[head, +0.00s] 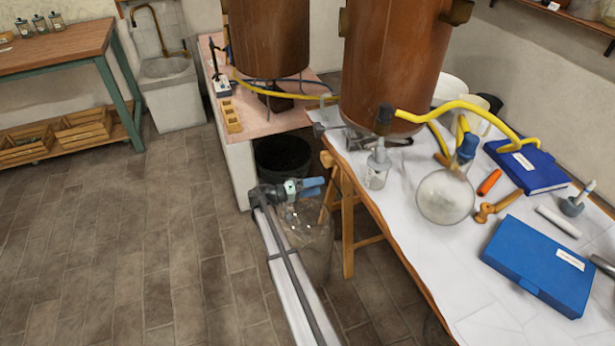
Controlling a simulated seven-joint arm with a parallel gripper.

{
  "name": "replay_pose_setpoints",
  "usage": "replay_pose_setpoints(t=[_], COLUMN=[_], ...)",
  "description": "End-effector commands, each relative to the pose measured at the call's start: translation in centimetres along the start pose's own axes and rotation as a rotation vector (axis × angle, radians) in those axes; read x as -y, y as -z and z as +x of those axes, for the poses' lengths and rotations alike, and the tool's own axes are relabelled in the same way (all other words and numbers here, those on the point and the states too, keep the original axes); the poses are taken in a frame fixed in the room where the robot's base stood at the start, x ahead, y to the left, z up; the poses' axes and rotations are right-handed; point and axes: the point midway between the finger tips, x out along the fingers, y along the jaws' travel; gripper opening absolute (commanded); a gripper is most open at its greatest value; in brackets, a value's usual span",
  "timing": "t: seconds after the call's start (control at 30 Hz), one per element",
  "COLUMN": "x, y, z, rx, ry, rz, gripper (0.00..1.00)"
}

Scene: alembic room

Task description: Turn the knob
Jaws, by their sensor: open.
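My gripper (314,187) is at the end of a long pale arm, left of the cloth-covered table. It looks open, with two blue fingers pointing right and nothing seen between them. A clear glass vessel (312,240) shows just below it; I cannot tell whether they touch. The knob is too small to pick out surely. A dark fitting (384,118) sits at the end of a yellow hose (455,106), in front of the large copper still (385,60). Small grey metal parts (358,140) lie below the still. My gripper is left of and apart from these.
The white-covered table (425,260) holds a round flask (445,197), a blue case (540,265), a blue book (528,166) and tools. A wooden trestle leg (347,225) and a black bucket (283,157) stand near my gripper. The floor at left is clear.

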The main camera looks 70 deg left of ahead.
Motion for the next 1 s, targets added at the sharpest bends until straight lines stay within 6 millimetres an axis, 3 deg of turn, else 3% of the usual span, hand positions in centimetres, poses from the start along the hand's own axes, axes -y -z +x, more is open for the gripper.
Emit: replay_pose_setpoints(t=[0.5, 0.73, 1.0], x=[1.1, 1.6, 1.7], y=[-7.5, -9.0, -9.5], z=[3.2, 4.4, 4.7], rx=[0.066, 0.079, 0.082], ry=[0.024, 0.019, 0.017], rz=[-0.051, -0.064, -0.069], gripper=[0.88, 0.88, 0.88])
